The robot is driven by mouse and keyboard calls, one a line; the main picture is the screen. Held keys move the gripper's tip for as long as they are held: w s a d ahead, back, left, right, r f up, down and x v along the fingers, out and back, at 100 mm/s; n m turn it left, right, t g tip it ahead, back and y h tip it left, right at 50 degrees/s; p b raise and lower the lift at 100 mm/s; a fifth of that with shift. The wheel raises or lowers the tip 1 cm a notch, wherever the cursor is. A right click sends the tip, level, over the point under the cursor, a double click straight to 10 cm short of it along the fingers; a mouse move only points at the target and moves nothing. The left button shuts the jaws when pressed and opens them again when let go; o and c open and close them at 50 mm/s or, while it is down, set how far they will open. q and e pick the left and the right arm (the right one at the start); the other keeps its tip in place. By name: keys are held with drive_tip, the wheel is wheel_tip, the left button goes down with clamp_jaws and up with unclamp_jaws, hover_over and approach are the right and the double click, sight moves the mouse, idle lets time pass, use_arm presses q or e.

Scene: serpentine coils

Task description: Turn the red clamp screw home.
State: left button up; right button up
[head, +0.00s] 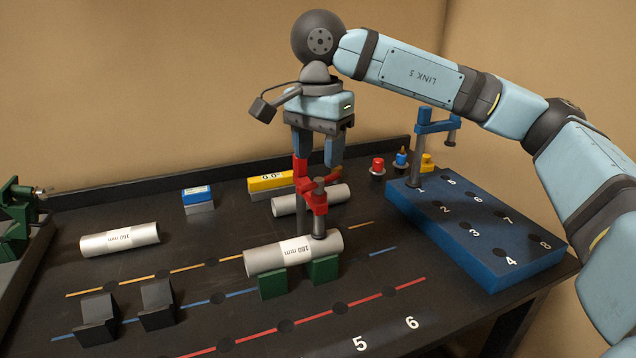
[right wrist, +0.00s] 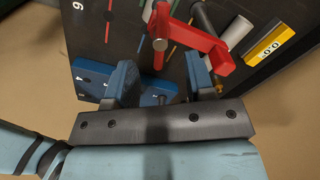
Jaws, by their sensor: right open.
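The red clamp (head: 301,174) stands on the dark bench, its arm reaching over a grey tube (head: 262,261) that lies on two green V-blocks (head: 273,283). Its grey upright screw (head: 319,192) passes through the arm, with the lower end at the top of the tube. My right gripper (head: 317,162) is open and points down above the clamp. In the right wrist view, the red clamp (right wrist: 207,49) and the round grey screw end (right wrist: 160,45) show beyond and between the open fingers (right wrist: 158,68). I cannot tell whether they touch the clamp. My left gripper is out of view.
A blue numbered block (head: 480,252) with a blue clamp (head: 415,145) stands at the right. Another tube (head: 310,200) lies behind the clamp, near a yellow gauge (head: 270,182). A third tube (head: 120,240) and two black V-blocks (head: 158,303) are at the left.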

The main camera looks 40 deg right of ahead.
sight(318, 179)
wheel_tip(318, 179, down, 5)
drive_tip(key=shift+f+b, duration=0.15)
drive_tip(key=shift+b, duration=0.2)
